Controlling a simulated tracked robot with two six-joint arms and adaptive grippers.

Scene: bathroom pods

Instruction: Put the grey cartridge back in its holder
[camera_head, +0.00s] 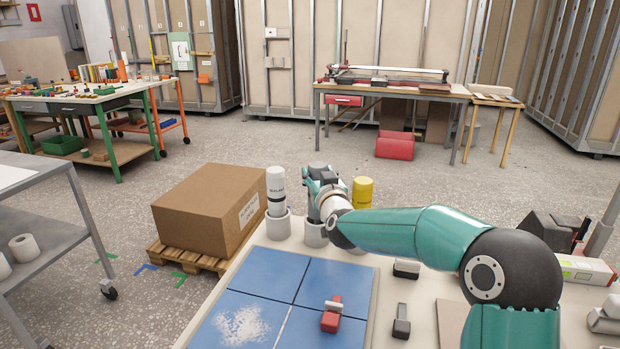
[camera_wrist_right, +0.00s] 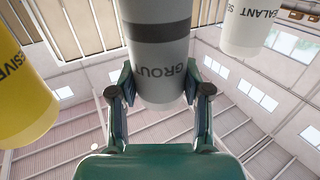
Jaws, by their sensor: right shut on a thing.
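The grey cartridge marked GROUT (camera_wrist_right: 162,55) stands between the fingers of my right gripper (camera_wrist_right: 158,88) in the right wrist view, and they are shut on it. Its lower end is outside that view. In the head view my right gripper (camera_head: 323,183) is above a white cup-shaped holder (camera_head: 315,235), between the white and yellow cartridges. The gripper mostly hides the grey cartridge there, so I cannot tell how far it is inside the holder. My left gripper is not in view.
The white SEALANT cartridge (camera_head: 276,187) stands in its holder (camera_head: 278,227) close on the left. The yellow cartridge (camera_head: 362,191) stands close on the right, behind my arm. A red-and-grey tool (camera_head: 331,316) lies on blue tiles (camera_head: 262,268). A cardboard box (camera_head: 203,211) stands beyond the table.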

